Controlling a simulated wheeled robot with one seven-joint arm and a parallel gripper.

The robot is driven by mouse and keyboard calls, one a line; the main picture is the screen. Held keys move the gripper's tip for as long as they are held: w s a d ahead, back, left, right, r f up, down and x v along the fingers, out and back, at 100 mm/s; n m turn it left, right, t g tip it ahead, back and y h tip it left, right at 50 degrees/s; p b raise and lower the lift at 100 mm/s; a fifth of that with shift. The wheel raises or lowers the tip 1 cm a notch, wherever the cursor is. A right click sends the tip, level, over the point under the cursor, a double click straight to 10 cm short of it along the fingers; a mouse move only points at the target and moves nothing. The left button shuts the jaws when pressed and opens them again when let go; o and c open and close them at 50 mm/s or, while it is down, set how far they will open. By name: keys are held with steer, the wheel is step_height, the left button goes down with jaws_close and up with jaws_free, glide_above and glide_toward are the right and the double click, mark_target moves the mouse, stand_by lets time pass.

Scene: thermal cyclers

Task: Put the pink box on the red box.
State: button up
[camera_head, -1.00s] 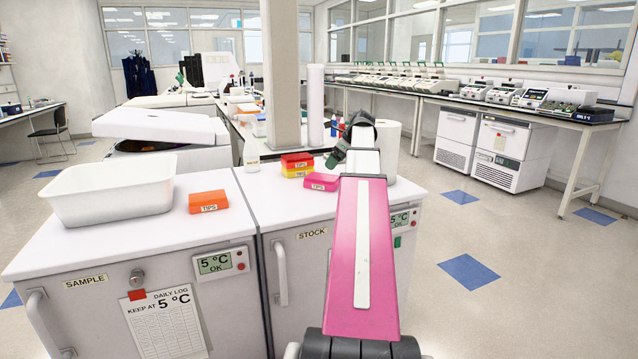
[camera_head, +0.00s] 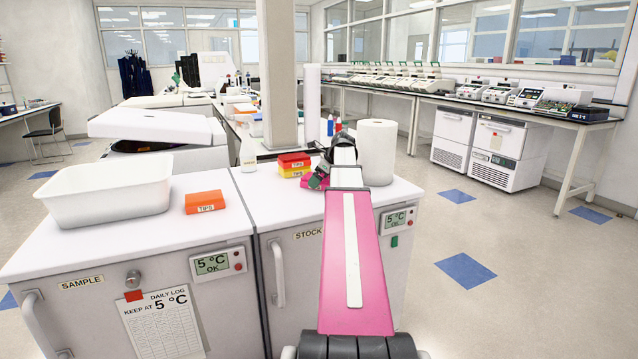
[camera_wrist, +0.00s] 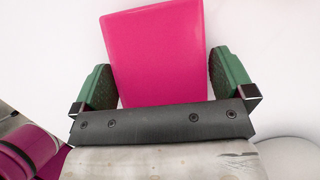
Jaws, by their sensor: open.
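The pink box (camera_head: 307,178) lies on the white top of the STOCK unit, mostly hidden behind my gripper (camera_head: 319,179) in the head view. In the wrist view the pink box (camera_wrist: 157,50) lies between the two green fingers of my open gripper (camera_wrist: 163,70). One finger is close beside each side of it; I cannot tell whether they touch it. The red box (camera_head: 294,159), labelled TIPS, sits on a yellow box (camera_head: 292,172) just behind and left of the pink box.
An orange box (camera_head: 205,202) and a white tub (camera_head: 108,192) stand on the SAMPLE unit at left. A white paper roll (camera_head: 377,152) stands right of my arm. A white bottle (camera_head: 248,153) and a pillar (camera_head: 280,75) stand behind. The STOCK top's front left is clear.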

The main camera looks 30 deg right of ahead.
steer(key=c, duration=0.8)
steer(key=shift+o, duration=0.2)
steer(key=shift+r, duration=0.2)
